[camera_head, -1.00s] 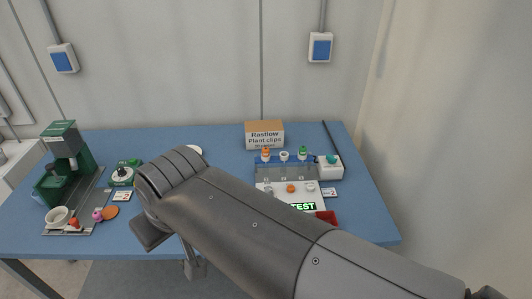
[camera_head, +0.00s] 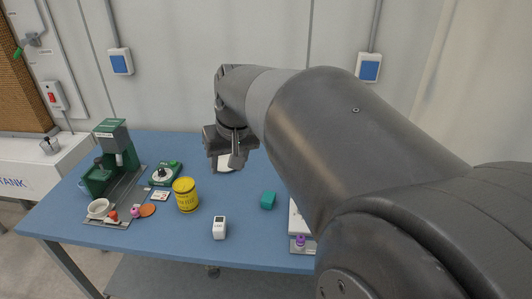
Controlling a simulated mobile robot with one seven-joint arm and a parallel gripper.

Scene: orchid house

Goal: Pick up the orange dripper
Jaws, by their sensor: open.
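The rack of drippers, with the orange dripper in it, is hidden behind my arm on the right side of the table. A small orange-red piece (camera_head: 113,216) sits beside the white bowl at the left, but I cannot tell what it is. My gripper (camera_head: 237,162) is open and points down above the back middle of the blue table (camera_head: 180,245). No object shows between its fingers. A white round dish (camera_head: 226,168) lies partly hidden behind it.
A green machine (camera_head: 113,145) with a white bowl (camera_head: 98,208) stands at left. A yellow tin (camera_head: 186,195), a small white timer-like box (camera_head: 219,228) and a teal block (camera_head: 268,200) stand mid-table. A white board edge (camera_head: 293,225) with a purple piece (camera_head: 300,241) shows beside my arm.

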